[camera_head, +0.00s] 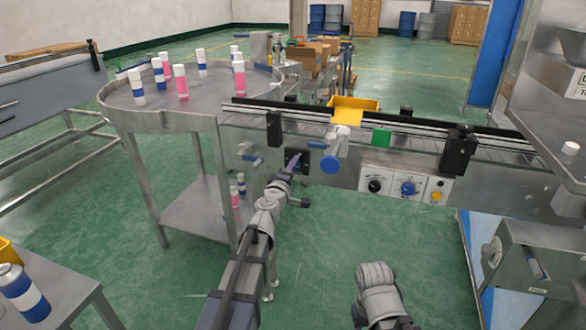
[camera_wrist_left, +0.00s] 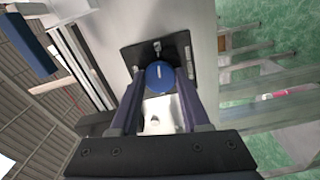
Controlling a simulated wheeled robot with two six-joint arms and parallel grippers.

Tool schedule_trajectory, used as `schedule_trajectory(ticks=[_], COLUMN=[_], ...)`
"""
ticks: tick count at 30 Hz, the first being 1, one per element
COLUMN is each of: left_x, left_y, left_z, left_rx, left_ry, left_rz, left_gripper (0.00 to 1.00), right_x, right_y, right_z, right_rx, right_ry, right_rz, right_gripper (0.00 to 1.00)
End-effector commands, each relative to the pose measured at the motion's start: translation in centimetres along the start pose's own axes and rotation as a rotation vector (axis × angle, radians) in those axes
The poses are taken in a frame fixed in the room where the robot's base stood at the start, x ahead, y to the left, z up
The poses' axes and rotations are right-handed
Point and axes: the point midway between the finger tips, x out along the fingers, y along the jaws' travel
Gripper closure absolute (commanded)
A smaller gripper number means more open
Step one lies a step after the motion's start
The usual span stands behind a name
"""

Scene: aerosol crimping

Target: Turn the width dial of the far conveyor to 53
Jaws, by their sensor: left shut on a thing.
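A blue dial (camera_wrist_left: 159,74) with a short white pointer mark sits on a square black plate (camera_wrist_left: 140,54) in the left wrist view. My left gripper (camera_wrist_left: 159,86) has its two fingers on either side of the dial and is shut on it. In the head view my left gripper (camera_head: 293,162) reaches the black plate (camera_head: 303,158) on the conveyor's front side (camera_head: 260,140); the dial is hidden there. I cannot read any width number. Only a grey part of my right arm shows at the bottom of the head view; its gripper is out of view.
A control panel (camera_head: 405,187) with a black and a blue knob lies further right. A round table (camera_head: 190,100) with several cans stands left. Green floor is clear in front.

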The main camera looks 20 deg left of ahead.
Motion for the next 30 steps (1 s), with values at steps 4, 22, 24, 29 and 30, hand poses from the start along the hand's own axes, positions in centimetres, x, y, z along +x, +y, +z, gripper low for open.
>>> schedule_trajectory(ticks=[4, 22, 24, 29, 30], left_x=[-0.07, -0.03, -0.03, -0.38, -0.64], left_y=[-0.02, -0.01, -0.01, -0.01, -0.01], left_z=[0.07, 0.03, 0.03, 0.02, 0.02], left_rx=[0.003, 0.001, 0.001, 0.001, 0.001], left_ry=[-0.001, -0.001, 0.0, 0.0, 0.0], left_rz=[0.0, 0.0, 0.0, 0.0, 0.0], left_gripper=[1.0, 0.24, 0.24, 0.24, 0.24], right_x=[0.03, 0.01, 0.01, 0.01, 0.01], right_y=[0.0, 0.0, 0.0, 0.0, 0.0], right_z=[0.0, 0.0, 0.0, 0.0, 0.0], right_rx=[0.0, 0.0, 0.0, 0.0, 0.0], right_ry=[0.0, 0.0, 0.0, 0.0, 0.0], right_rz=[0.0, 0.0, 0.0, 0.0, 0.0], right_gripper=[0.5, 0.5, 0.5, 0.5, 0.5])
